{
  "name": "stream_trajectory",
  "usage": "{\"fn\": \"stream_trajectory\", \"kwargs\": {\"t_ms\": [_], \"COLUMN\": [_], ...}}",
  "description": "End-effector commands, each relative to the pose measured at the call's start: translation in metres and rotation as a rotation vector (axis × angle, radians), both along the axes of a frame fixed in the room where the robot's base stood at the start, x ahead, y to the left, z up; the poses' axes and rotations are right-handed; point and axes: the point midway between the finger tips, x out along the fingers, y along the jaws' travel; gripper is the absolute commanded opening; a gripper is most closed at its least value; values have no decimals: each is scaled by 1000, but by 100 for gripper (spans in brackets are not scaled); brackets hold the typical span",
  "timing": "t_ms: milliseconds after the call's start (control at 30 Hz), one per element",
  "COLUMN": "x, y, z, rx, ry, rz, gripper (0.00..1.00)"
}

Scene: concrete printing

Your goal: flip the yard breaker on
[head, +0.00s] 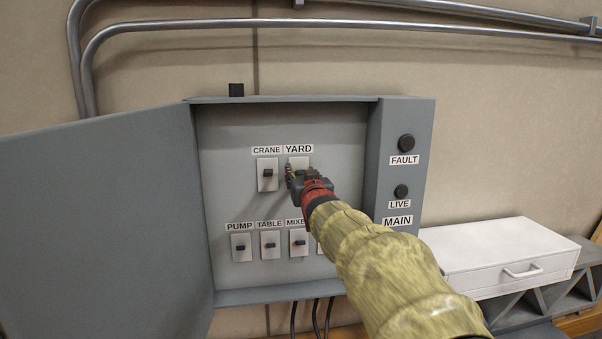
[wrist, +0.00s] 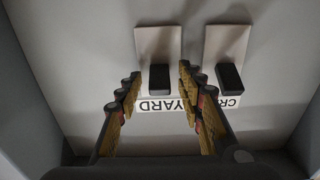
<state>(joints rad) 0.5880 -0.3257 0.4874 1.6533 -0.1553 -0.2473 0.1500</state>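The yard breaker is a black lever on a pale plate under the YARD label (head: 299,149) in the upper row of the panel. In the head view my gripper (head: 299,174) covers its lever and most of its plate. In the wrist view the yard breaker's lever (wrist: 159,79) shows between my open fingers (wrist: 158,76), with a gap on each side. The right finger also lies close to the crane breaker's lever (wrist: 230,77). The wrist view shows the yard and crane levers at a similar angle. Whether the yard breaker is on I cannot tell.
The crane breaker (head: 267,175) is just left of my gripper. Pump (head: 241,247), table (head: 270,245) and mixer (head: 298,243) breakers sit below; my arm hides part of that row. The cabinet door (head: 100,225) stands open at left. Dark fault (head: 406,143) and live (head: 401,191) lamps are at right.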

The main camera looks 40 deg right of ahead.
Motion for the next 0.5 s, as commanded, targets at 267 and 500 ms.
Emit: {"fn": "stream_trajectory", "kwargs": {"t_ms": [267,500], "x": [1,1], "y": [-1,-1], "z": [0,0], "rx": [0,0], "ry": [0,0], "rz": [0,0], "gripper": [38,24]}}
